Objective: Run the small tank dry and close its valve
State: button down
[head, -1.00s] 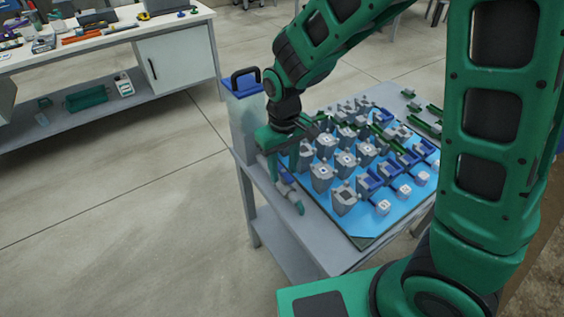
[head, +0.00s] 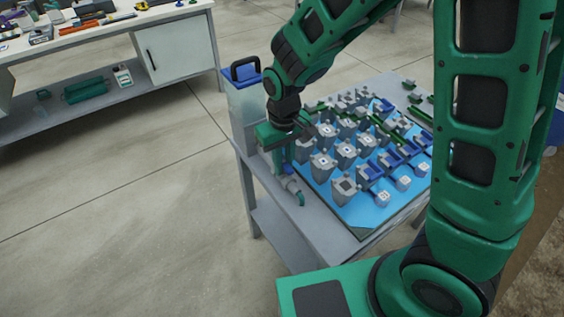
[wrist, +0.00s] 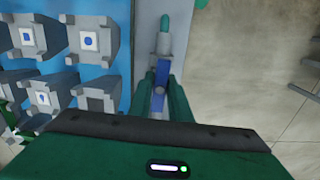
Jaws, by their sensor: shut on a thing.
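The small tank (head: 243,112) is a tall translucent container with a blue lid and a black handle, upright at the bench's left corner. Its liquid level cannot be made out. The valve (head: 292,186) lies low at the bench's left edge, with a grey body and a green outlet end. In the wrist view, the valve's grey body (wrist: 162,45) and green end (wrist: 165,24) point away from me. My gripper (head: 280,165) points down and is shut on the blue valve handle (wrist: 158,88), which shows between its fingers (wrist: 160,92). The fingers partly hide the handle.
A blue mat (head: 368,214) with rows of grey pots (head: 322,166) and small blue parts covers most of the bench (head: 315,226), close to the right of my gripper. Open floor lies left. A cluttered workbench (head: 120,25) stands behind.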

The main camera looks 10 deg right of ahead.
jog(key=m, duration=0.5)
jog(key=shift+m, duration=0.3)
jog(key=m, duration=0.4)
jog(key=shift+m, duration=0.3)
jog(key=m, duration=0.8)
jog(key=shift+m, duration=0.4)
jog(key=c, duration=1.6)
grip_release()
jog(key=shift+r, duration=5)
